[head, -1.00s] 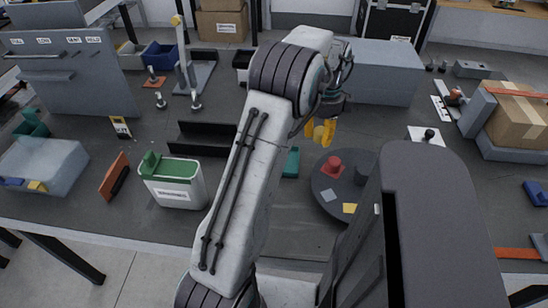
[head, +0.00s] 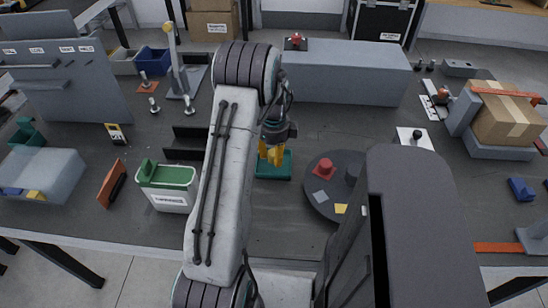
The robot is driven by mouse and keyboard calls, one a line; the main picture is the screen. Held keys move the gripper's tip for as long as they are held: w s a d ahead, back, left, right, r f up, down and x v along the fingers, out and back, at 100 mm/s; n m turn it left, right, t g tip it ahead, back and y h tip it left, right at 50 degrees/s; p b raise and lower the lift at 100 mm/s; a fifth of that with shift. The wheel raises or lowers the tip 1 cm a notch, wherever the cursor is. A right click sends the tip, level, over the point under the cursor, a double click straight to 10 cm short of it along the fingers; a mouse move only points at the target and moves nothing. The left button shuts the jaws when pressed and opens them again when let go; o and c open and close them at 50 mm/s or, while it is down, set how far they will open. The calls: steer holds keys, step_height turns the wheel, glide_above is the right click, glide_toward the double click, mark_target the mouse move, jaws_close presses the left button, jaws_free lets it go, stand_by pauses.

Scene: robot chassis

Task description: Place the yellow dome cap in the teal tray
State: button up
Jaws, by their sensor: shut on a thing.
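The teal tray (head: 284,172) lies on the dark table, left of the round plate and partly hidden by my arm. My gripper (head: 271,158) is over the tray, pointing down, and is shut on the yellow dome cap (head: 272,155). The cap and the fingers blend into one small yellow patch, so the cap's outline is unclear. The patch overlaps the tray's back part in this view. I cannot tell whether the cap touches the tray.
A round dark plate (head: 323,203) with a red piece (head: 324,166) and small flat pieces is to the right. A green-topped white bin (head: 167,187) stands left of my arm. A long grey block (head: 345,75) lies behind. Bare table lies in front of the tray.

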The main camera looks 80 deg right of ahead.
steer(key=shift+f, duration=1.25)
steer(key=shift+f, duration=0.15)
steer(key=o, duration=0.6)
